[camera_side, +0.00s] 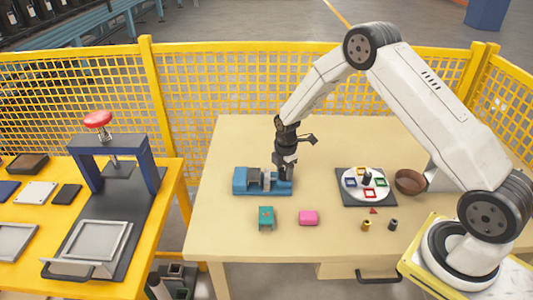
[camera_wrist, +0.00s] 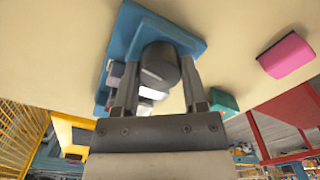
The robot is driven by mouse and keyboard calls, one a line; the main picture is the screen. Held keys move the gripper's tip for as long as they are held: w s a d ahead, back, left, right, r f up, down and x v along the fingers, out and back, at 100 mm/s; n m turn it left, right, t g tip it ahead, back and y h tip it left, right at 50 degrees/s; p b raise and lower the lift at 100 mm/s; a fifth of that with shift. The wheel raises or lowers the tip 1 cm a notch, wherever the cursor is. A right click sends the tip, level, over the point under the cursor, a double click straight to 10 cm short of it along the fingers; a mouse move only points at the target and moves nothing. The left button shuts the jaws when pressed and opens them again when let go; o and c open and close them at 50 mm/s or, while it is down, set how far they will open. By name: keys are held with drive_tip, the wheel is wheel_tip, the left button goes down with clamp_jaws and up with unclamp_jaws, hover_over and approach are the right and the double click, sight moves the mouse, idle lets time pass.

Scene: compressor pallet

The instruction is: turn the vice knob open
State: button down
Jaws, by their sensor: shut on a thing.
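The blue vice (camera_side: 243,182) lies on the tan table, left of centre in the side view. It also shows in the wrist view (camera_wrist: 122,32), where its dark round knob (camera_wrist: 159,62) sits between my gripper's fingers. My gripper (camera_side: 285,174) is over the right end of the vice in the side view and hides the knob there. In the wrist view my gripper (camera_wrist: 160,85) is shut on the knob, with one finger on each side of it.
A pink block (camera_side: 308,218) and a teal part (camera_side: 266,218) lie in front of the vice. A round white plate with coloured squares (camera_side: 352,191) and a brown bowl (camera_side: 409,182) stand to the right. A yellow mesh fence (camera_side: 190,85) runs behind the table (camera_side: 225,225).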

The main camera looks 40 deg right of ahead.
sight(284, 171)
drive_tip(key=shift+n, duration=0.9)
drive_tip(key=shift+c, duration=0.7)
unclamp_jaws()
drive_tip(key=shift+r, duration=3.9)
drive_tip(key=shift+a, duration=0.1)
